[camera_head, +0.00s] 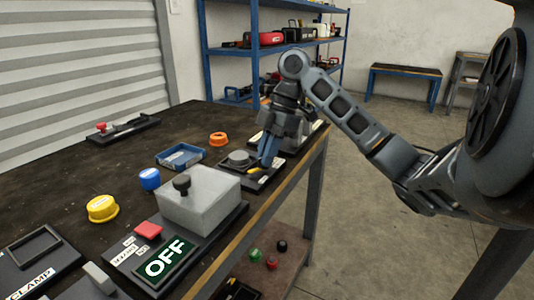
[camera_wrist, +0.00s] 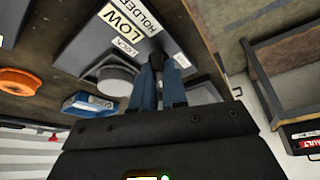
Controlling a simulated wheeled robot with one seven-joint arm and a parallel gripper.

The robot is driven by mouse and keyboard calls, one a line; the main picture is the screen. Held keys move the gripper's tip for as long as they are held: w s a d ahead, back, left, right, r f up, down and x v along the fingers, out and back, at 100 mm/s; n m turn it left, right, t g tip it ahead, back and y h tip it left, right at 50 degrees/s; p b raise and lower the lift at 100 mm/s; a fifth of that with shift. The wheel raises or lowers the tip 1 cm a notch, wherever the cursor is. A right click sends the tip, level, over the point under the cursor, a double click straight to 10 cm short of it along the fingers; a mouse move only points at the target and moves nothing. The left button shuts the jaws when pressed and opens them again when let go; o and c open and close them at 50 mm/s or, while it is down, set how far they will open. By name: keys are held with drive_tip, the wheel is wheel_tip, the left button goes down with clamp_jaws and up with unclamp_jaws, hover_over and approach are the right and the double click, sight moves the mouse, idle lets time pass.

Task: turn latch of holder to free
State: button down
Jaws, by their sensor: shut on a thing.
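The holder (camera_head: 262,181) is a dark plate with a grey round cap (camera_head: 238,157) near the table's right edge. In the wrist view the holder plate (camera_wrist: 92,45) shows upside down, with labels reading HOLDER, LOW and LOCK, beside the grey cap (camera_wrist: 115,80). My gripper (camera_head: 266,163) points down at the plate's right side, next to a small yellow piece (camera_head: 253,170). In the wrist view its blue fingers (camera_wrist: 160,64) are closed around a small dark part at the plate's edge, the latch. The fingers hide most of the latch, so its angle cannot be told.
A blue tray (camera_head: 181,156), an orange ring (camera_head: 218,139), a blue cap (camera_head: 149,179) and a yellow cap (camera_head: 102,208) sit on the table. A grey box (camera_head: 200,202) with an OFF display stands nearer. Open floor lies right of the table.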

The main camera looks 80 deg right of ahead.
drive_tip(key=n+g+p, duration=0.1)
drive_tip(key=n, duration=0.2)
drive_tip(key=shift+w+f+n+g+y, duration=0.15)
drive_tip(key=shift+n+g+y, duration=0.25)
drive_tip(key=shift+n, duration=0.5)
drive_tip(key=shift+p, duration=0.3)
drive_tip(key=c, duration=1.2)
unclamp_jaws()
drive_tip(key=shift+o, duration=0.2)
drive_tip(key=p+v, duration=0.1)
drive_tip(key=v, duration=0.7)
drive_tip(key=shift+p, duration=0.3)
